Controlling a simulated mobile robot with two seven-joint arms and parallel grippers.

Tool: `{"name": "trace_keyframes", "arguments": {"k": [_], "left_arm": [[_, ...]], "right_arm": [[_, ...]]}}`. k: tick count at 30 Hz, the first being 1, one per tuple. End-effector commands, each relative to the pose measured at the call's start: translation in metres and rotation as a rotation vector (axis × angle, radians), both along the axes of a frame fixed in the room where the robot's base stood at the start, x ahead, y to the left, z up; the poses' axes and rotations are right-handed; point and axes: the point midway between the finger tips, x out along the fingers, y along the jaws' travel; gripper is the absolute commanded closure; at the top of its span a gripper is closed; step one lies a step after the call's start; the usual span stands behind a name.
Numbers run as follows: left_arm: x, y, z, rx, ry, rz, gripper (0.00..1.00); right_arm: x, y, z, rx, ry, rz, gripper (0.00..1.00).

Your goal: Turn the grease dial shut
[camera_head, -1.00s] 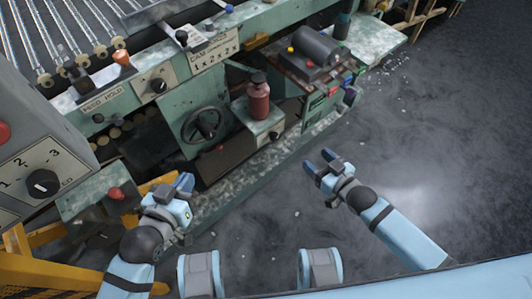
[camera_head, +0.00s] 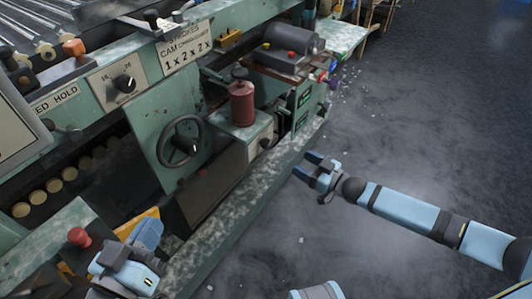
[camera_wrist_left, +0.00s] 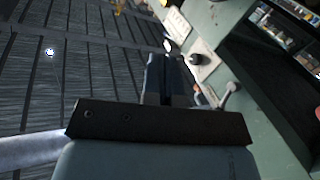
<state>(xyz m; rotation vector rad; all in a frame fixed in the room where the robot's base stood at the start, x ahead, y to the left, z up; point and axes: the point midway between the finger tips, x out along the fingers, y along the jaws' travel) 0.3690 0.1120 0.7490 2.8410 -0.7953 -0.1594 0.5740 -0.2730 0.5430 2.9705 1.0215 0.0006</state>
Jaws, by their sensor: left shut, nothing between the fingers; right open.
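A pale box (camera_head: 243,135) under a red canister (camera_head: 242,103) carries a small dark knob (camera_head: 265,143). I see no readable grease label, so I cannot tell for sure which dial is the grease dial. Another black dial (camera_head: 124,84) sits on a plate marked with numbers. My left gripper (camera_head: 149,232) is shut and empty at the lower left, apart from both dials; its closed fingers (camera_wrist_left: 165,75) also show in the left wrist view. A black knob (camera_wrist_left: 196,59) on a light plate shows just right of them there. My right gripper (camera_head: 308,167) is open and empty over the floor.
A handwheel (camera_head: 180,141) stands out from the green machine front. A red button (camera_head: 80,237) sits close to my left gripper. The machine's base ledge (camera_head: 225,212) runs diagonally; the grey floor (camera_head: 420,140) to its right is clear.

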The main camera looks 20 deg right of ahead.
Motion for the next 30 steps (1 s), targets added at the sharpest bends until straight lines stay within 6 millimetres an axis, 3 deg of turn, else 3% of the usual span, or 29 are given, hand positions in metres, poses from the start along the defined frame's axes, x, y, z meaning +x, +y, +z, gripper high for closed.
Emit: {"name": "trace_keyframes", "arguments": {"k": [8, 18, 30], "left_arm": [[0.002, 0.0, -0.024, 0.046, 0.032, -0.02, 1.0], [0.015, 0.008, -0.02, 0.13, -0.118, -0.011, 1.0], [0.019, 0.011, -0.015, 0.159, -0.165, -0.008, 1.0]], "right_arm": [[0.041, 0.033, -0.002, 0.002, -0.005, 0.001, 0.37], [0.09, 0.072, -0.002, 0.001, -0.002, 0.001, 0.37], [0.103, 0.082, 0.001, 0.0, 0.0, 0.0, 0.37]]}}
